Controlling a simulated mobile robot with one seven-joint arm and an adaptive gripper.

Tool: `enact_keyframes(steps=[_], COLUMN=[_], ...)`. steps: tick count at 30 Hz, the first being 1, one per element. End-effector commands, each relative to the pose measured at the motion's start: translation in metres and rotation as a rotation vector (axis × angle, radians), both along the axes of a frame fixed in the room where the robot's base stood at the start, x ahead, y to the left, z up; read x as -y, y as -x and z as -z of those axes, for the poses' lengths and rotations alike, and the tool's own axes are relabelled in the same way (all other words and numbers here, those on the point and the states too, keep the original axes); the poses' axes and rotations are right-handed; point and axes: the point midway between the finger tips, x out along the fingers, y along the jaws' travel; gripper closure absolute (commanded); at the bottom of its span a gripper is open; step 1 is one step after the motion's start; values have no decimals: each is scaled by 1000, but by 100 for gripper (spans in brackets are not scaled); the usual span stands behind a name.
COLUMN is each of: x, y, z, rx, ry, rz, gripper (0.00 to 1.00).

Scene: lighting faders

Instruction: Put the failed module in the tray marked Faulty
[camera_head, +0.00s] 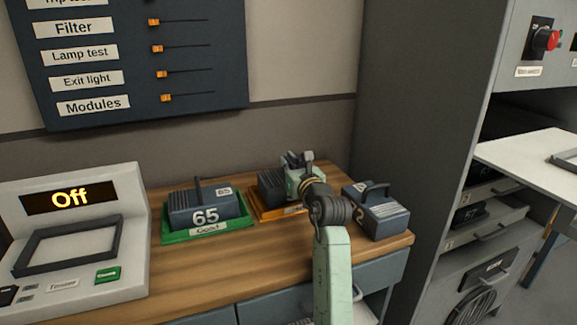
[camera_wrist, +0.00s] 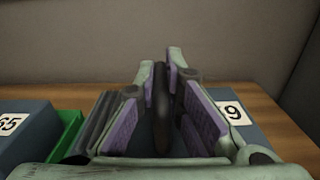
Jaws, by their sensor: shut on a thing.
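My gripper (camera_head: 300,165) is over the orange tray (camera_head: 262,212) on the wooden bench. In the wrist view its purple-padded fingers (camera_wrist: 162,100) are shut on the dark upright handle (camera_wrist: 161,118) of a dark grey module. This module (camera_head: 271,188) sits in or just above the orange tray; I cannot tell whether it touches the tray floor. Its label (camera_wrist: 233,112) shows a 9, with the rest hidden by a finger. The tray's front label is mostly hidden by my arm.
Module 65 (camera_head: 205,207) sits in the green tray marked Good (camera_head: 208,231), left of the orange tray. Another handled module (camera_head: 379,215), showing a 2, stands at the bench's right end. A tester (camera_head: 76,241) reading Off stands left. A grey cabinet wall (camera_head: 415,100) rises right.

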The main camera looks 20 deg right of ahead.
Motion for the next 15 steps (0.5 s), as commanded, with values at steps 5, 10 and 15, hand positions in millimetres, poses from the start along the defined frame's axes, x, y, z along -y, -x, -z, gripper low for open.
enact_keyframes(steps=[5,10,15], x=[0,0,0], y=[1,1,0], z=[6,6,10], rx=[9,8,2], ry=[2,2,0], rz=[1,1,0], gripper=[100,100,82])
